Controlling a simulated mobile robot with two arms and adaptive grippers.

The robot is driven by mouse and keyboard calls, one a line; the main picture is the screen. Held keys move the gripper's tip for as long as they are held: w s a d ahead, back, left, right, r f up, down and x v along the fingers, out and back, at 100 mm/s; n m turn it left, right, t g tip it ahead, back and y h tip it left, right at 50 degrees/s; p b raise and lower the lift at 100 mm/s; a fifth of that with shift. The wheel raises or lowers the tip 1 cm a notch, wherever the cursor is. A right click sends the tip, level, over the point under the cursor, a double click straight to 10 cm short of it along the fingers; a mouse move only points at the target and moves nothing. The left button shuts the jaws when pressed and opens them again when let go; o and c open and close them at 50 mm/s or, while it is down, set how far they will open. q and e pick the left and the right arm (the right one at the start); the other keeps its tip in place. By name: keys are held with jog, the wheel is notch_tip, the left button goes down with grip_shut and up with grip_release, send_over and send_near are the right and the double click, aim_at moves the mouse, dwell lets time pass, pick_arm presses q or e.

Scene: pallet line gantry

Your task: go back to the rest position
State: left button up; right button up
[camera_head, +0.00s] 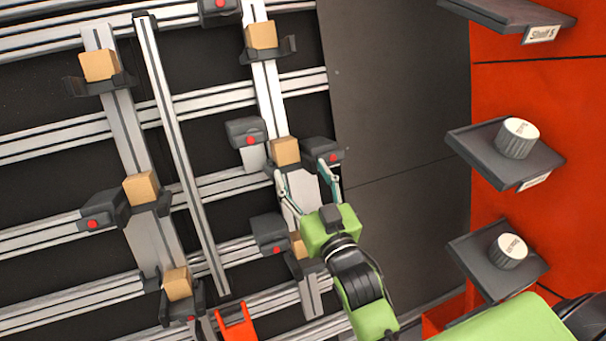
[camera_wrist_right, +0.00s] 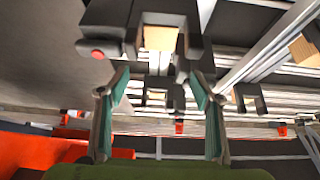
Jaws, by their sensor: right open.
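My right gripper (camera_head: 308,180) is green with pale fingers and is open. In the head view it stands at the middle rail, its fingertips just below a wooden block (camera_head: 285,151) held between dark clamps. In the right wrist view my right gripper (camera_wrist_right: 160,88) shows two spread fingers with teal pads and nothing between them. The same wooden block (camera_wrist_right: 160,38) sits in its dark holder beyond the fingertips. Whether the fingers touch the holder I cannot tell. My left gripper is not in view.
Several wooden blocks sit in holders on the metal rails (camera_head: 168,150) at left. An orange-red part (camera_head: 236,324) is at the bottom. Shelves on the red wall (camera_head: 540,90) at right carry a ribbed knob (camera_head: 516,139) and another knob (camera_head: 508,251). A dark panel (camera_head: 400,120) lies between.

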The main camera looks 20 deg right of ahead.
jog(key=shift+r, duration=0.2)
jog(key=s+d+f+g, duration=0.2)
jog(key=s+f+g, duration=0.55)
jog(key=f, duration=0.55)
jog(key=s+d+f+n+g, duration=0.1)
jog(key=s+f+g, duration=0.3)
jog(key=s, duration=0.5)
jog(key=s+f+n+g, duration=0.1)
jog(key=s+f+g, duration=0.25)
jog(key=s, duration=0.55)
notch_tip(320, 180, down, 26)
jog(key=s+g, duration=0.1)
jog(key=s, duration=0.1)
jog(key=s+d+f+g, duration=0.1)
jog(key=s+d+f, duration=0.2)
jog(key=s+f, duration=1.3)
jog(key=shift+s+f+g, duration=0.3)
jog(key=shift+s+f, duration=0.1)
jog(key=shift+s, duration=0.3)
